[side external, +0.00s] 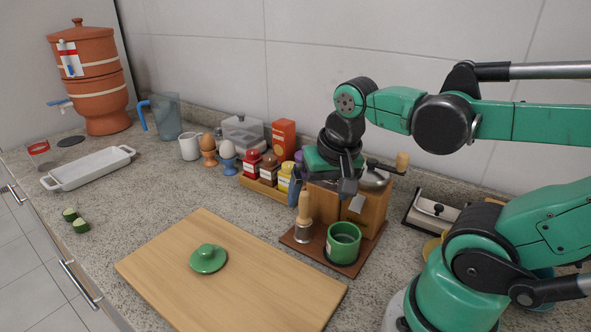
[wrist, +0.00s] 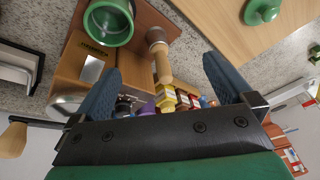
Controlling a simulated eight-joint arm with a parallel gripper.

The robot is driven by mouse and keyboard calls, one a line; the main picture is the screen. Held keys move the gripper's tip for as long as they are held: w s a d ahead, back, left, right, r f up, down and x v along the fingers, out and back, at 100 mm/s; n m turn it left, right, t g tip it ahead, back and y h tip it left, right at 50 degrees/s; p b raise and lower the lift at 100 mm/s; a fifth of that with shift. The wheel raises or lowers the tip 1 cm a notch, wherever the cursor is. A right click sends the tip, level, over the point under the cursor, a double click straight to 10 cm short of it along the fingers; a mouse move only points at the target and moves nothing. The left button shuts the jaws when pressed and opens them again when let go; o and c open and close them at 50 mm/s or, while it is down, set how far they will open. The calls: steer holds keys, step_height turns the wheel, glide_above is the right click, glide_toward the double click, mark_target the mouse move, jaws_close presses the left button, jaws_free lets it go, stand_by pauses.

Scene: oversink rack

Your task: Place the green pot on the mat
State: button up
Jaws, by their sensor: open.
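The green pot (side external: 343,243) stands upright and uncovered on a reddish-brown board (side external: 292,240) in front of a wooden block. It also shows at the top left of the wrist view (wrist: 108,22). A green lid (side external: 208,260) lies apart on the pale cutting board. A flat dark round mat (side external: 71,141) lies at the far left of the counter; whether this is the task's mat, I cannot tell. My gripper (side external: 326,182) is open and empty, above and behind the pot, apart from it. Its fingers (wrist: 160,64) show spread in the wrist view.
A wooden-handled tool (side external: 304,220) stands close left of the pot. The wooden block (side external: 371,205) and a rack of spice jars (side external: 262,175) stand behind. The cutting board (side external: 245,300) is bare apart from the lid. A white dish (side external: 90,168) sits at left.

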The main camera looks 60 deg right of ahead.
steer(key=w+a+n+t, duration=0.1)
steer(key=n, duration=0.1)
steer(key=w+a+n+t, duration=0.1)
steer(key=a+n, duration=0.1)
steer(key=n, duration=0.1)
steer(key=w+a+n+t+y, duration=0.1)
steer(key=w+n, duration=0.1)
steer(key=shift+a+r+n+t, duration=0.2)
steer(key=shift+r+n+t, duration=0.1)
steer(key=shift+n+t, duration=0.1)
